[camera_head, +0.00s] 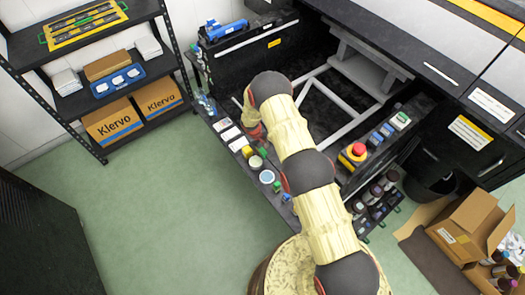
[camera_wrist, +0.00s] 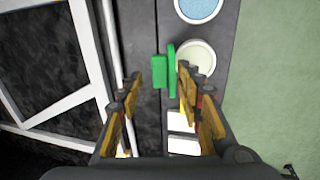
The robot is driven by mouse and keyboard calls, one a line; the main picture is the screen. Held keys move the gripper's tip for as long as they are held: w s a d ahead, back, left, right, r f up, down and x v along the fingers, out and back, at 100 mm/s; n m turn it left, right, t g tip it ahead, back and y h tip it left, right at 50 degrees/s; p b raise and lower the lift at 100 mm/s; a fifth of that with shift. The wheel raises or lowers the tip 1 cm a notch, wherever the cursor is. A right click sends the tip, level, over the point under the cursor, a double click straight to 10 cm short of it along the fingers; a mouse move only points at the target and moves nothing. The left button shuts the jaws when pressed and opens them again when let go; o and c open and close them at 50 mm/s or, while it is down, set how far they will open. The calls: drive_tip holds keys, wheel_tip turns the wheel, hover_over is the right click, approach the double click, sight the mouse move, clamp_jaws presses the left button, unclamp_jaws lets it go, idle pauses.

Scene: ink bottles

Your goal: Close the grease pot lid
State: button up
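The grease pot (camera_wrist: 197,57) is a round white-rimmed pot with pale cream content, uncovered, on the dark ledge. Its green lid (camera_wrist: 171,70) seems to stand upright, edge-on, at the pot's left side, with a green block (camera_wrist: 158,72) beside it. I cannot tell whether either finger touches. In the head view my arm hides most of the gripper.
A pot with blue content (camera_wrist: 198,8) stands beside the grease pot. White cards (camera_wrist: 183,145) lie on the ledge on the other side. Left of the ledge is a dark recess with white bars (camera_wrist: 60,80). A red emergency button (camera_head: 358,149) stands right of my arm.

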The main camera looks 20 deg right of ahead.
sight(263, 152)
drive_tip(key=shift+x, duration=1.3)
drive_tip(key=shift+c, duration=0.7)
drive_tip(key=c, duration=0.7)
clamp_jaws()
